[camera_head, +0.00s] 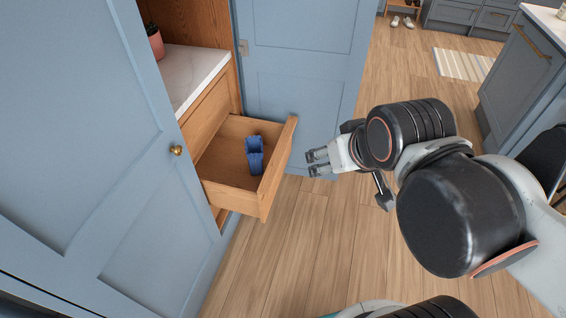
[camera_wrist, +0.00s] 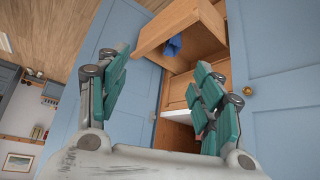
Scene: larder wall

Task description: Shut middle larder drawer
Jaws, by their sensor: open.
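The larder drawer (camera_head: 270,185) is wooden and stands pulled out between two open blue doors. A blue object (camera_head: 254,155) lies inside it. In the wrist view the drawer (camera_wrist: 165,32) shows at the top, with the blue object (camera_wrist: 173,46) partly visible in it. My gripper (camera_head: 316,162) is open and empty, just right of the drawer's front and apart from it. In the wrist view its green-padded fingers (camera_wrist: 158,90) are spread wide.
The left blue door (camera_head: 90,150) with a brass knob (camera_head: 177,150) stands close on the left. The right blue door (camera_head: 300,60) is behind the drawer. A white counter (camera_head: 195,72) with a pink pot (camera_head: 155,42) sits above. The wood floor (camera_head: 320,240) is clear in front.

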